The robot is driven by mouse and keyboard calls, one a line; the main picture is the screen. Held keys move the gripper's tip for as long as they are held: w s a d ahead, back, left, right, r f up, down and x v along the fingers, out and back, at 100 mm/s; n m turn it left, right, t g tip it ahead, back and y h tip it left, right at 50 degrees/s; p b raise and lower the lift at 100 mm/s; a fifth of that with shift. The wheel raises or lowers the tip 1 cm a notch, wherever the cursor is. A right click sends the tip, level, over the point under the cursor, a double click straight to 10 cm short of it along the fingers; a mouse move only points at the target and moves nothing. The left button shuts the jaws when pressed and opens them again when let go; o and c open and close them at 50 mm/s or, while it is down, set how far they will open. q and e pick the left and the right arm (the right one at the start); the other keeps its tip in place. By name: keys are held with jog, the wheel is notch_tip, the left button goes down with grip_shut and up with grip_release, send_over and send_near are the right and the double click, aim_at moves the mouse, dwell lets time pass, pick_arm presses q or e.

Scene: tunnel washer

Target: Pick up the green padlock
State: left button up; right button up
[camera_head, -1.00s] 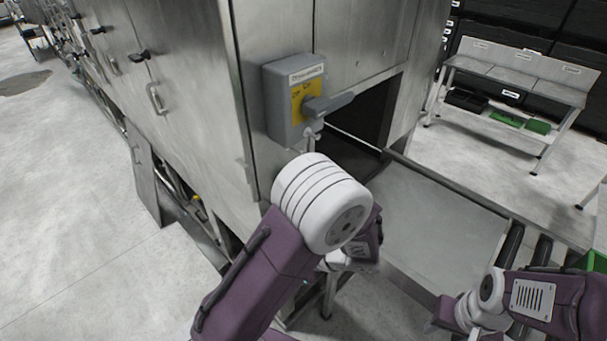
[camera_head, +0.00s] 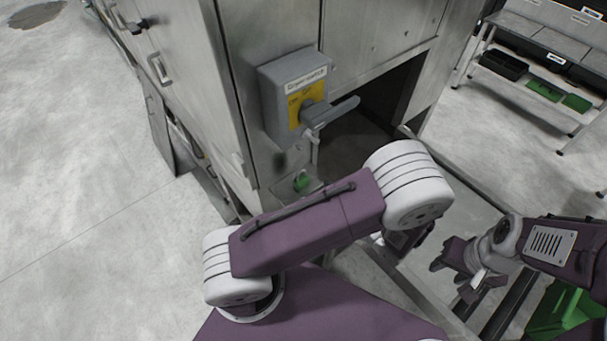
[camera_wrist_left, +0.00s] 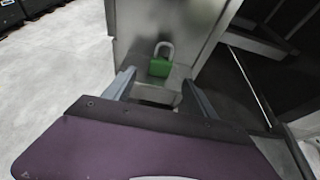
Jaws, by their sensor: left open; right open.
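The green padlock (camera_head: 302,182) shows in the head view on a small ledge (camera_head: 313,189) on the machine's front corner, below the grey switch box. In the left wrist view the padlock (camera_wrist_left: 160,62) stands upright, its silver shackle on top, beyond and between my left fingers. My left gripper (camera_wrist_left: 158,84) is open and empty, apart from the padlock. In the head view my left arm hides most of that gripper. My right gripper (camera_head: 452,268) is at the lower right of the head view, open, with nothing seen in it.
The grey switch box (camera_head: 297,95) with a yellow plate and a jutting handle (camera_head: 330,112) sits above the padlock. The machine's dark opening is right of it. A green crate (camera_head: 563,312) is at the lower right. A bench (camera_head: 540,50) stands behind. The floor at left is clear.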

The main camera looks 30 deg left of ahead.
aim_at(303, 184)
pick_arm(q)
jog(key=p+x, duration=0.1)
jog(key=x, duration=0.2)
jog(key=shift+w+a, duration=0.1)
jog(key=shift+w, duration=0.1)
jog(key=p+x, duration=0.2)
jog(key=x, duration=0.1)
jog(key=shift+w+f, duration=0.15)
jog(key=shift+a+f, duration=0.15)
jog(key=shift+a, duration=0.2)
jog(key=shift+s+a+f, duration=0.1)
jog(key=shift+s+a, duration=0.05)
jog(key=shift+s, duration=0.2)
jog(key=shift+w, duration=0.3)
grip_shut()
jog(key=shift+s, duration=0.1)
pick_arm(e)
notch_tip(303, 184, up, 4)
jog(key=shift+w+f, duration=0.1)
jog(key=shift+w, duration=0.05)
